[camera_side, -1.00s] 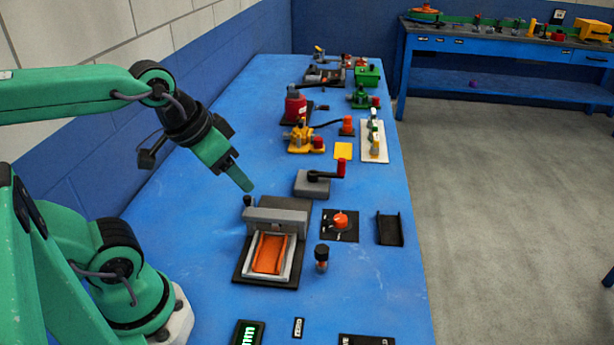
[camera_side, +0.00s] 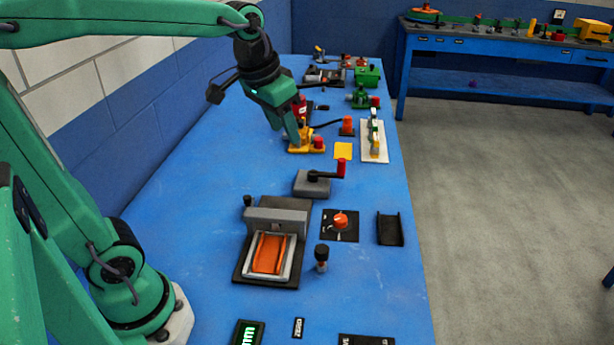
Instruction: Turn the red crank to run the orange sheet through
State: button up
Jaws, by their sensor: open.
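The red crank (camera_side: 341,168) has an upright red handle on a dark arm, fixed to a grey block (camera_side: 312,184) in the middle of the blue bench. The orange sheet (camera_side: 270,253) lies in a pale frame on a dark base at the front, just before a grey bridge-shaped housing (camera_side: 276,219). My gripper (camera_side: 293,137) is open and empty, pointing down. In the picture it is above and to the left of the crank, apart from it. It overlaps the yellow device behind and partly hides the dark red one.
An orange-red knob on a black plate (camera_side: 341,223), a black-topped post (camera_side: 321,257) and a black tray (camera_side: 390,229) stand right of the sheet. The yellow device (camera_side: 305,146) is beyond the crank. The bench (camera_side: 190,225) is clear on the left.

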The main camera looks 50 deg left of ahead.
jog(key=w+a+f+g, duration=0.1)
jog(key=w+a+f, duration=0.1)
jog(key=w, duration=0.5)
jog(key=w+a+f+g, duration=0.1)
jog(key=w+a, duration=0.1)
jog(key=w, duration=0.5)
jog(key=g, duration=0.2)
send_over(342, 160)
jog(key=f, duration=1.1)
jog(key=shift+s+d+f, duration=0.1)
jog(key=shift+s, duration=0.1)
jog(key=shift+w+f, duration=0.25)
jog(key=shift+f, duration=0.25)
jog(key=shift+f, duration=3.85)
grip_shut()
